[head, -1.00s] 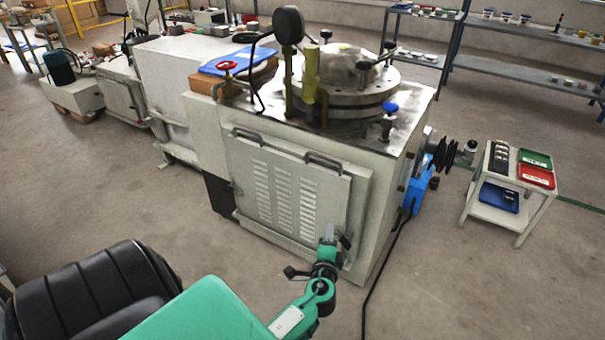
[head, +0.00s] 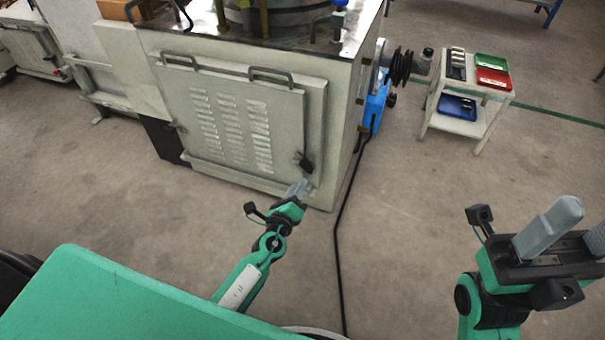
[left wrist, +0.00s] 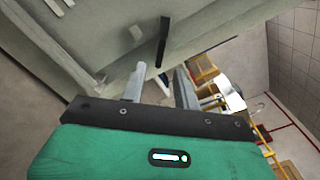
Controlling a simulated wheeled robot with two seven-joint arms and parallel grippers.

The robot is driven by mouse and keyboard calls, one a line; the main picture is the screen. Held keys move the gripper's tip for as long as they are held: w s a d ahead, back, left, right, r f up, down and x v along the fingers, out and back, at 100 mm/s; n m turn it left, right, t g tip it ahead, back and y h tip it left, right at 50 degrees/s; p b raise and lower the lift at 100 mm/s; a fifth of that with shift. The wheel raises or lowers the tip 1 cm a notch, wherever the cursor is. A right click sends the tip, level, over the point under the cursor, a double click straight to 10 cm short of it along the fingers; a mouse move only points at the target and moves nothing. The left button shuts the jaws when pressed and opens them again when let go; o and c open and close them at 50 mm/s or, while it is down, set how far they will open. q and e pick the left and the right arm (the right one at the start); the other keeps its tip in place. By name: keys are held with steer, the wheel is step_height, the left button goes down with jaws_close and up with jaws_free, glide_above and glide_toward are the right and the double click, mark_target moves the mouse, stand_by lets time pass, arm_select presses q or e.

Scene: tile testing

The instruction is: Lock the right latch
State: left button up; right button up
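The right latch (head: 306,166) is a small dark handle at the lower right edge of the vented door (head: 225,115) on the pale machine. The door lies against the machine front. In the left wrist view the latch (left wrist: 162,42) is a thin black bar just beyond the fingertips. My left gripper (head: 298,188) is just below and in front of the latch, apart from it. Its two grey fingers (left wrist: 160,78) are spread with nothing between them. My right gripper (head: 578,222) is open and empty at the right, far from the door.
Two bar handles (head: 272,76) sit along the door's top. A black cable (head: 338,235) runs down the floor right of the machine. A white cart (head: 465,125) with coloured trays stands further right.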

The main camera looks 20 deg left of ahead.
mark_target(305, 170)
arm_select(q)
steer(key=w, duration=0.6)
steer(key=shift+w+d+b, duration=0.1)
steer(key=shift+d+b, duration=0.05)
steer(key=shift+b, duration=0.25)
jaws_close()
